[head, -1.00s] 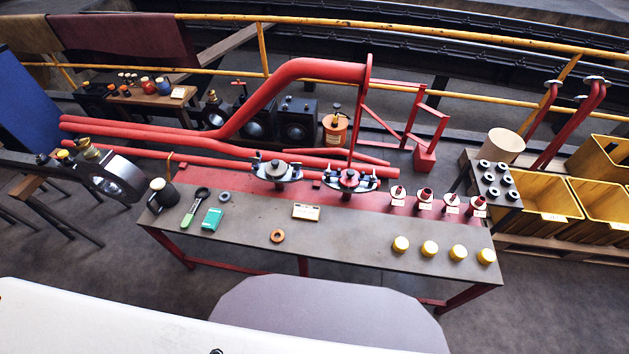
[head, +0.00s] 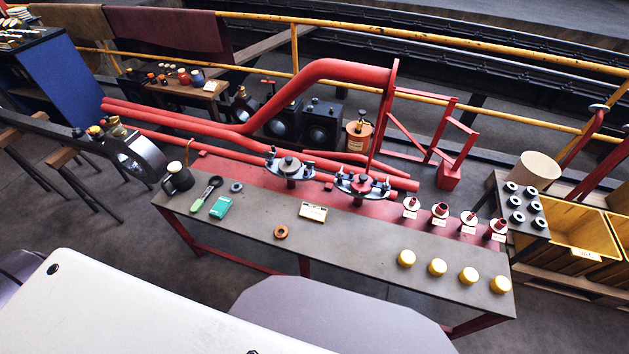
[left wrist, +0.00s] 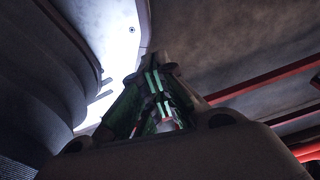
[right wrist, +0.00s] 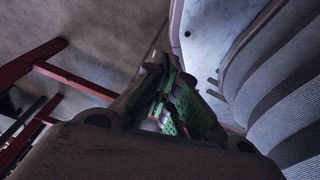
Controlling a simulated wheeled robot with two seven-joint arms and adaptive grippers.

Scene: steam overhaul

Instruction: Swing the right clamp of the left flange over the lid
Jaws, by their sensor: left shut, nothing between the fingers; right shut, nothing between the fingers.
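The left flange (head: 291,180) stands on the red strip along the back of the workbench in the head view. A grey lid (head: 289,165) lies on top, with small dark and bluish clamps at its left and right sides. The right clamp (head: 307,171) is at the lid's right edge; it is too small to tell whether it lies over the lid. My left gripper (left wrist: 160,65) is shut and empty in the left wrist view. My right gripper (right wrist: 158,65) is shut and empty in the right wrist view. Neither gripper shows in the head view, and both are away from the flange.
A similar right flange (head: 360,186) stands close by. Red pipes (head: 240,140) run behind. The grey workbench (head: 350,240) carries a green box (head: 221,206), a copper ring (head: 281,232), a labelled box (head: 313,211) and several yellow caps (head: 437,267). The bench's front middle is mostly clear.

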